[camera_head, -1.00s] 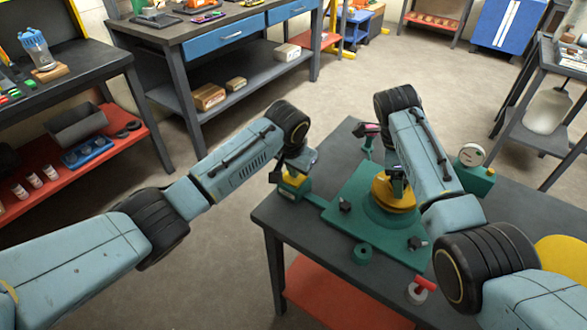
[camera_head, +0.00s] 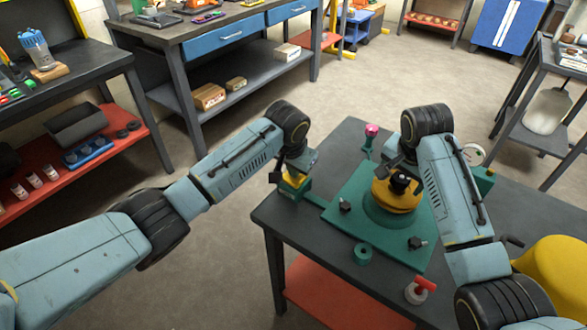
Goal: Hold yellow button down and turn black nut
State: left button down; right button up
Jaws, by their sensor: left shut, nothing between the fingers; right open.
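A green block (camera_head: 294,192) at the left edge of the dark table carries the yellow button (camera_head: 290,181), which is mostly hidden. My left gripper (camera_head: 290,176) is shut and empty, tip down over the button; I cannot tell how far the button is pressed. The black nut (camera_head: 400,183) sits on a yellow round hub (camera_head: 394,198) in the middle of a green base plate (camera_head: 345,190). My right gripper (camera_head: 396,168) is open, just above and to the left of the nut, partly hidden by its own wrist; contact with the nut cannot be told.
Black knobs (camera_head: 416,243) stand on the plate. A pink-topped green post (camera_head: 371,131) stands behind it, and a round gauge (camera_head: 474,154) is behind my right arm. A green ring (camera_head: 362,254) and a red-handled piece (camera_head: 420,290) are at the table's front.

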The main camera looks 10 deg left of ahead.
pick_arm(q)
jog(key=shift+f, duration=0.15)
pick_arm(e)
jog(key=shift+n+y, duration=0.3)
jog(key=shift+n, duration=0.7)
jog(key=shift+f, duration=0.15)
jog(key=shift+c, duration=0.4)
jog(key=c, duration=0.9)
jog(key=shift+a+m, duration=0.15)
jog(key=shift+m, duration=1.05)
jog(key=m+h, duration=0.1)
jog(key=m, duration=0.1)
jog(key=m+h, duration=0.1)
jog(key=m, duration=0.1)
jog(key=shift+w+a+m+g, duration=0.1)
jog(key=shift+m+g, duration=0.2)
jog(key=m+g+h, duration=0.1)
jog(key=m, duration=0.5)
jog(key=shift+w, duration=0.2)
jog(key=shift+c, duration=0.6)
